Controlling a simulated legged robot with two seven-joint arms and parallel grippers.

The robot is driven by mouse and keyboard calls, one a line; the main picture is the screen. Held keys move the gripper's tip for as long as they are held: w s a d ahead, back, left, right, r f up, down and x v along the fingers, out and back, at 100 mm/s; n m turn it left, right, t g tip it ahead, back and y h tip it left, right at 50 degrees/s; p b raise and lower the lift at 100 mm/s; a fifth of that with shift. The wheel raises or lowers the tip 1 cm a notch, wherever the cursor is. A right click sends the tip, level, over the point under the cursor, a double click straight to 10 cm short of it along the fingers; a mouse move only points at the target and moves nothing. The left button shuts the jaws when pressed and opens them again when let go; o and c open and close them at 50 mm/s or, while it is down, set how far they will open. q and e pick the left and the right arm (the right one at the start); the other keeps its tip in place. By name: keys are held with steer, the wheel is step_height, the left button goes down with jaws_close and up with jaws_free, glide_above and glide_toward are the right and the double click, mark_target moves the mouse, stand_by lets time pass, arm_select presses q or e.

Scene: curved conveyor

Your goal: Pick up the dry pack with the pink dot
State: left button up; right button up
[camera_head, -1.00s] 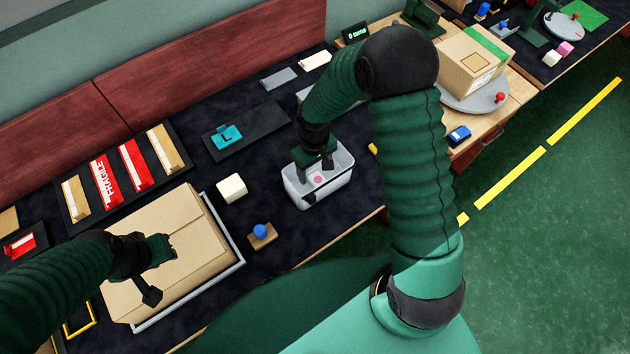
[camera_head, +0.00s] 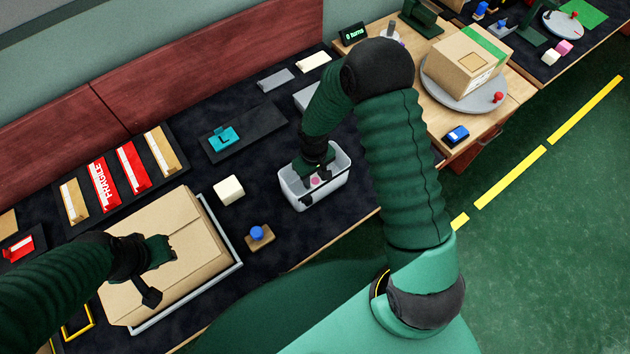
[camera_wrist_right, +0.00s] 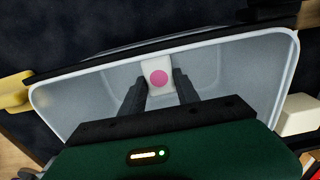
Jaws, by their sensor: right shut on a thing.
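The dry pack with the pink dot (camera_wrist_right: 158,66) is a small white packet in the right wrist view, between my right gripper's fingers (camera_wrist_right: 160,92). Its pink dot faces the camera. It sits inside the white bin (camera_head: 330,198), whose pale inner walls surround it in the wrist view. In the head view my right gripper (camera_head: 313,185) reaches down into the bin and is shut on the pack, which is mostly hidden there. My left gripper (camera_head: 157,272) is above the cardboard box (camera_head: 197,222), with its fingers apart and nothing between them.
A white cube (camera_head: 229,189) and a blue button on a wooden block (camera_head: 259,236) stand left of the bin. A tray with red and tan packages (camera_head: 120,195) lies at the left. A turntable (camera_head: 440,88) with a box is at the upper right.

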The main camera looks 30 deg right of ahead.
mark_target(314, 179)
jaws_close()
steer(key=shift+r, duration=0.45)
step_height(314, 179, up, 15)
steer(key=s+a+m+p, duration=0.1)
steer(key=s+a, duration=0.1)
steer(key=shift+s+f+m, duration=0.2)
steer(key=shift+m, duration=0.1)
